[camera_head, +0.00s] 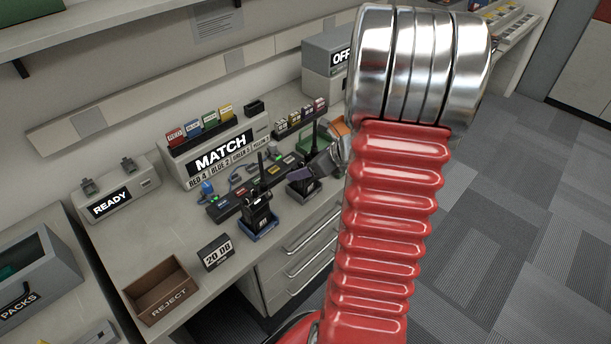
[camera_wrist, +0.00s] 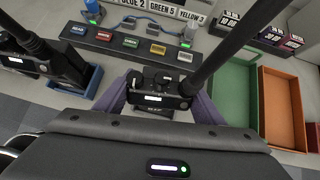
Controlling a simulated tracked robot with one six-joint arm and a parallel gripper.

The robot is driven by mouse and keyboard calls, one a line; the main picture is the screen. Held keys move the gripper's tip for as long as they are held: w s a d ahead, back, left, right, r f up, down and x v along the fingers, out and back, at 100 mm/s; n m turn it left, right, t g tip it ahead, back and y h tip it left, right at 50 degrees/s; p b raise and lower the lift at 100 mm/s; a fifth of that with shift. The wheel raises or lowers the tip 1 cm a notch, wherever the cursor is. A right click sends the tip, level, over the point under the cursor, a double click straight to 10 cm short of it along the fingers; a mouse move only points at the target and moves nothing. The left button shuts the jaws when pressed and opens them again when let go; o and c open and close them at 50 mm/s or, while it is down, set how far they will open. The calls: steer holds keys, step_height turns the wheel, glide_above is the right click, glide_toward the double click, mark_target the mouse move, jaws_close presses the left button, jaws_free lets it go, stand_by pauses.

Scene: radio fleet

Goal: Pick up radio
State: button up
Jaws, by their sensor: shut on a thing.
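A black radio (camera_wrist: 158,87) with a long antenna is between the purple fingers of my gripper (camera_wrist: 160,100) in the wrist view. The fingers are shut on its two sides. In the head view my gripper (camera_head: 322,165) is at the front edge of the bench, partly hidden by my red arm. The held radio's antenna (camera_head: 315,134) shows there; how far its base is from the dark stand below is unclear. Another black radio (camera_head: 259,212) stands upright in a blue cradle to the left; it also shows in the wrist view (camera_wrist: 62,62).
A strip of coloured slots (camera_wrist: 130,43) lies behind the held radio. A green tray (camera_wrist: 236,85) and an orange tray (camera_wrist: 265,120) stand to its right. A brown REJECT bin (camera_head: 163,293) and a 20:00 sign (camera_head: 216,252) are at the bench's front left.

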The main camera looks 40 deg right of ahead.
steer(key=shift+r, duration=0.1)
steer(key=shift+c, duration=0.6)
steer(key=shift+r, duration=0.15)
step_height(320, 180, up, 10)
steer(key=shift+f, duration=0.2)
stand_by(0.3)
